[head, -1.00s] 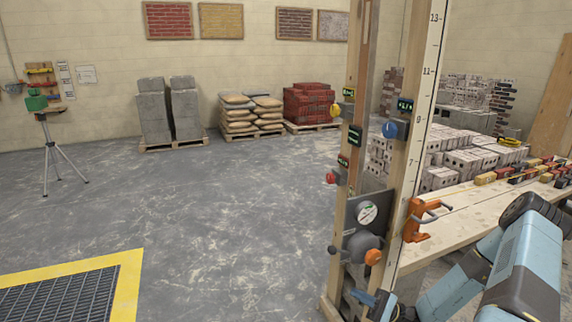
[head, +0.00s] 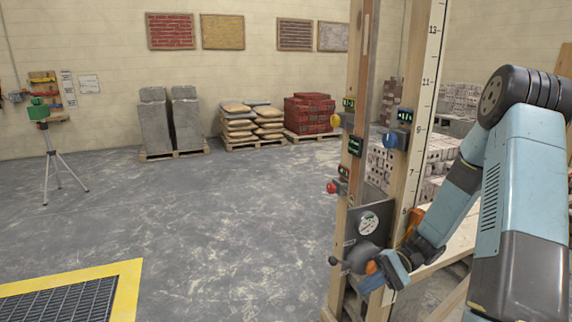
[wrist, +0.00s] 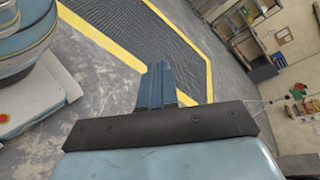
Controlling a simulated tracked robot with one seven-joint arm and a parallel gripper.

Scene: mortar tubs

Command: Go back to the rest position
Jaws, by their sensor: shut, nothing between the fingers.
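My gripper (wrist: 158,78) shows in the wrist view with its two blue fingers together and nothing between them. In the head view my gripper (head: 370,284) is low in front of the wooden posts, close to the dial panel (head: 371,212) and the orange knob (head: 371,267). It partly covers that area, and I cannot tell whether it touches the posts. My raised arm fills the right side of the head view and hides much of the bench.
The wooden post with the height scale (head: 412,165) carries a blue knob (head: 390,141). A bench (head: 455,246) stands behind my arm. Block pallets, sacks (head: 252,122) and a green instrument on a tripod (head: 39,110) stand farther back. The middle floor (head: 210,220) is clear.

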